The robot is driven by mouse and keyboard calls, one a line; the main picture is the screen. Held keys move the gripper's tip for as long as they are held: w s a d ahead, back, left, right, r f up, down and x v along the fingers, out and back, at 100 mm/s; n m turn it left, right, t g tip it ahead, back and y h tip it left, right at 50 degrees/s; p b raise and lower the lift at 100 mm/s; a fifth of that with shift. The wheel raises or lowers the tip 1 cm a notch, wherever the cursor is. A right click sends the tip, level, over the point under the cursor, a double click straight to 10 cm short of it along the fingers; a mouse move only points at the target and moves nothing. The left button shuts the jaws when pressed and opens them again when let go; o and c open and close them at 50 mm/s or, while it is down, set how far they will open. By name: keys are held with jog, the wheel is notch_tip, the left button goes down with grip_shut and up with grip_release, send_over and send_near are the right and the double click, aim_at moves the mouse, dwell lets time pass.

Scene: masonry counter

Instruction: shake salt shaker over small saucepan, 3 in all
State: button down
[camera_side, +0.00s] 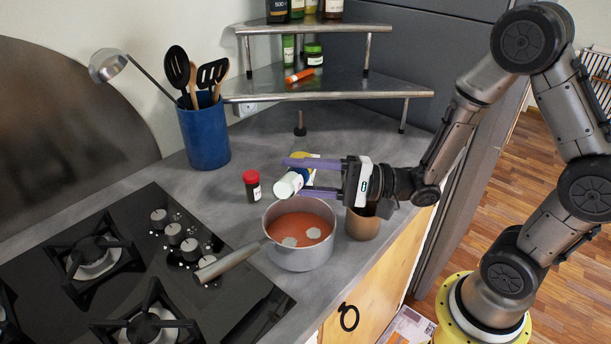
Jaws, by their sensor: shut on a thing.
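My gripper (313,177) reaches in from the right, just above the small saucepan. It is shut on the salt shaker (288,186), a white and blue container. The shaker is tilted, its white end pointing left and down over the back of the pan. The small saucepan (303,259) is silver, stands on the grey counter and has its handle pointing left toward the stove. It holds orange-red sauce with two pale patches on its surface.
A jar with a red lid (252,186) stands just left of the shaker. A copper-brown container (362,224) is beside the pan, under my gripper. A blue utensil crock (204,133), a metal corner shelf (330,84) and a black gas stove (130,270) surround the counter.

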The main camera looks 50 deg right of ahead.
jog(key=shift+w+a, duration=0.3)
jog(key=shift+w, duration=0.3)
jog(key=shift+w+a, duration=0.25)
jog(key=shift+w, duration=0.3)
notch_tip(320, 180, down, 3)
jog(key=shift+r, duration=1.5)
